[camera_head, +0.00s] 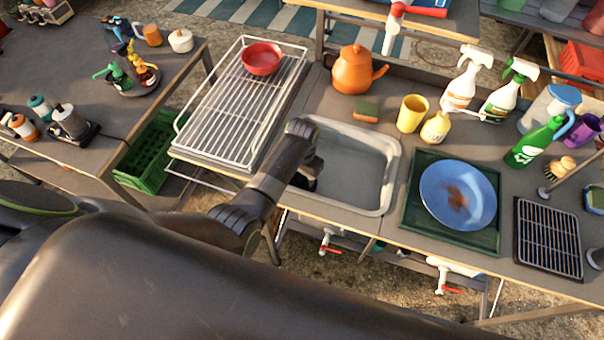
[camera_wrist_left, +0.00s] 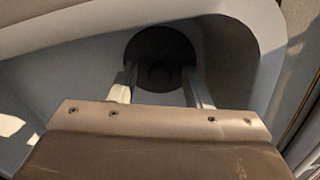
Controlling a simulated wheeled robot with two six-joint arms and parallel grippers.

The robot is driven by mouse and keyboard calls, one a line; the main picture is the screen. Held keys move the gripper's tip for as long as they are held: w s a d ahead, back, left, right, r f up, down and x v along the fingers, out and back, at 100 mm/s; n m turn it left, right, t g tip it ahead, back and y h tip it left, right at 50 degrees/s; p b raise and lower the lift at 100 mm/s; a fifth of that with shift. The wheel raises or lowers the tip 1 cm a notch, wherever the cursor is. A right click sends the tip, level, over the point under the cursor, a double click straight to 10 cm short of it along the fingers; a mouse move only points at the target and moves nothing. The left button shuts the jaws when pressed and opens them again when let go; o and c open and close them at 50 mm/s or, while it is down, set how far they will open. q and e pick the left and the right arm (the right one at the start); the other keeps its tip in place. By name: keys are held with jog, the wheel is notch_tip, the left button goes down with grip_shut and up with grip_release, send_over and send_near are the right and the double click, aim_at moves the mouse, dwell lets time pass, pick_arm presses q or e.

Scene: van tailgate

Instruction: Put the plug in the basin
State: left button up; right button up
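The basin (camera_head: 352,176) is a grey sink with a pale rim, set in the worktop in the middle of the head view. Its pale wall (camera_wrist_left: 60,70) curves around in the left wrist view. A dark round disc with a knob in its middle, seemingly the plug (camera_wrist_left: 160,43), lies against the basin's floor; I cannot tell whether it sits in the drain. My left gripper (camera_wrist_left: 160,80) reaches down into the basin's left side, with its two fingers apart on either side of the knob. In the head view my left arm hides the plug. My right gripper is not in view.
A wire rack (camera_head: 235,115) with a red bowl (camera_head: 262,58) stands left of the basin. An orange kettle (camera_head: 352,72), a sponge (camera_head: 366,112) and a yellow cup (camera_head: 411,113) stand behind it. A blue plate (camera_head: 440,190) on a green tray (camera_head: 480,240) lies right.

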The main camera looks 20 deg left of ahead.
aim_at(302, 177)
pick_arm(q)
jog(key=shift+r, duration=0.25)
notch_tip(302, 177, up, 12)
dwell(0.5)
jog(key=shift+f, duration=0.1)
